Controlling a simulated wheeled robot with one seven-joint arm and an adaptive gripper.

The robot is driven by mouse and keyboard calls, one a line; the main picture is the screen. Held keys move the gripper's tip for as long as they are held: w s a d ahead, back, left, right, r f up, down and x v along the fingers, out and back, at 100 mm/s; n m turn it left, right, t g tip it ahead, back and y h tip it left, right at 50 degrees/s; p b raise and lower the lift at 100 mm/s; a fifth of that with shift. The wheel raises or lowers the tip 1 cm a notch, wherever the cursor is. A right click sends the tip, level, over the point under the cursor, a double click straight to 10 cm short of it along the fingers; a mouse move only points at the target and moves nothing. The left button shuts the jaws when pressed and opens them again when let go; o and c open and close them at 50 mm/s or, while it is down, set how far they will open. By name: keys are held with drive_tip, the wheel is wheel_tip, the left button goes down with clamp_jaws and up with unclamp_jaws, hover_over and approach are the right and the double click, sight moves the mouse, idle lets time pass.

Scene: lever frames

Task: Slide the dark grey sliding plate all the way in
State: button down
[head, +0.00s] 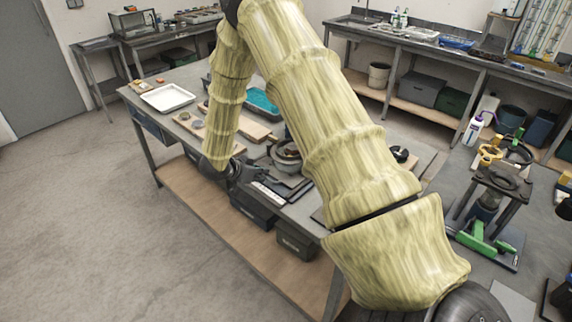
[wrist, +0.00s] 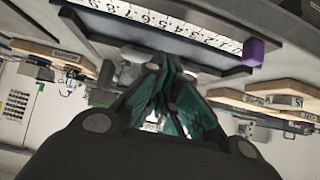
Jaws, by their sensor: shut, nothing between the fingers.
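A dark grey flat fixture (head: 290,186), which seems to hold the sliding plate, lies near the front edge of the workbench, partly hidden by my arm. A white numbered scale (head: 268,194) runs along its front. In the wrist view the scale (wrist: 165,22) crosses the top on a dark grey bar (wrist: 150,42), with a purple block (wrist: 253,52) near its right end. I cannot tell the plate's edges from the bar. My gripper (wrist: 170,66) is shut and empty, its fingertips close to the bar; contact is unclear.
A white tray (head: 168,97) and wooden boards stand on the bench's left part. A round grey piece (head: 287,155) sits behind the fixture. Dark boxes (head: 254,212) are below the bench top. Open floor (head: 90,220) lies in front and left.

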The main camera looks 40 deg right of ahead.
sight(280, 157)
drive_tip(key=shift+w+d+p, duration=0.2)
drive_tip(key=shift+d+p, duration=0.15)
drive_tip(key=shift+d, duration=2)
drive_tip(key=shift+w+d+p, duration=0.15)
drive_tip(key=shift+d+p, duration=0.2)
drive_tip(key=shift+d, duration=2.05)
drive_tip(key=shift+w+d+p, duration=0.2)
drive_tip(key=shift+d+p, duration=0.15)
drive_tip(key=shift+d, duration=2)
drive_tip(key=shift+a+f+p+v, duration=0.2)
drive_tip(key=shift+p+v, duration=0.3)
drive_tip(key=shift+v, duration=0.55)
drive_tip(key=shift+a+f+p+v, duration=0.15)
drive_tip(key=shift+p+v, duration=0.3)
drive_tip(key=shift+v, duration=0.6)
drive_tip(key=shift+a+f+p+v, duration=0.15)
drive_tip(key=shift+p+v, duration=0.35)
drive_tip(key=shift+v, duration=0.5)
drive_tip(key=shift+s+a, duration=0.1)
drive_tip(key=shift+a, duration=0.1)
